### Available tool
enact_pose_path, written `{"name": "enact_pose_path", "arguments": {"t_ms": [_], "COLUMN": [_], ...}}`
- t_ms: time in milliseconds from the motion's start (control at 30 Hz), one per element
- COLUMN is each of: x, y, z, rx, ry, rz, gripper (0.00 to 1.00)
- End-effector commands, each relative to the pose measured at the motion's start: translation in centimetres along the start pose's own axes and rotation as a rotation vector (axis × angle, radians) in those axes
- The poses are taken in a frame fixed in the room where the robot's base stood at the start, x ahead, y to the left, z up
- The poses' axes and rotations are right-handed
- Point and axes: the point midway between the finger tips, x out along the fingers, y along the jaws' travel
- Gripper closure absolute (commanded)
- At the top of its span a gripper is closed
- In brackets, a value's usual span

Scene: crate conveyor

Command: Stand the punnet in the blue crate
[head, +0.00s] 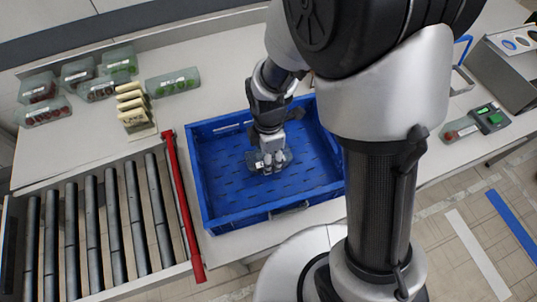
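The blue crate (205,205) stands on the counter in the middle of the head view, open at the top, with a slotted floor. My gripper (269,163) points down inside the crate's outline, near the middle. A small clear punnet (286,155) with a white label shows at the fingertips, mostly covered by the gripper. It looks level. I cannot tell whether it rests on the crate floor or hangs just above it, nor whether the fingers are shut on it. My arm hides the crate's right side.
A red bar (182,205) separates the crate from the roller conveyor (110,215).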

Motion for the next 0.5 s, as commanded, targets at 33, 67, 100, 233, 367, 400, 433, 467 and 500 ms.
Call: {"name": "enact_pose_path", "arguments": {"t_ms": [33,67,100,233,367,400,433,467,500], "x": [-0.06,-0.11,-0.14,-0.03,0.19,0.16,0.15,0.15,0.14], "y": [0.03,0.04,0.04,0.05,0.04,0.04,0.04,0.04,0.04], "z": [0.00,0.00,0.00,0.00,0.00,0.00,0.00,0.00,0.00], "rx": [0.000,0.000,0.000,0.000,0.000,0.000,0.000,0.000,0.000], "ry": [0.000,0.000,0.000,0.000,0.000,0.000,0.000,0.000,0.000], "rz": [0.001,0.002,0.002,0.002,0.001,0.001,0.001,0.001,0.001], "gripper": [0.75,0.75,0.75,0.75,0.49,0.46,0.44,0.42,0.40]}}
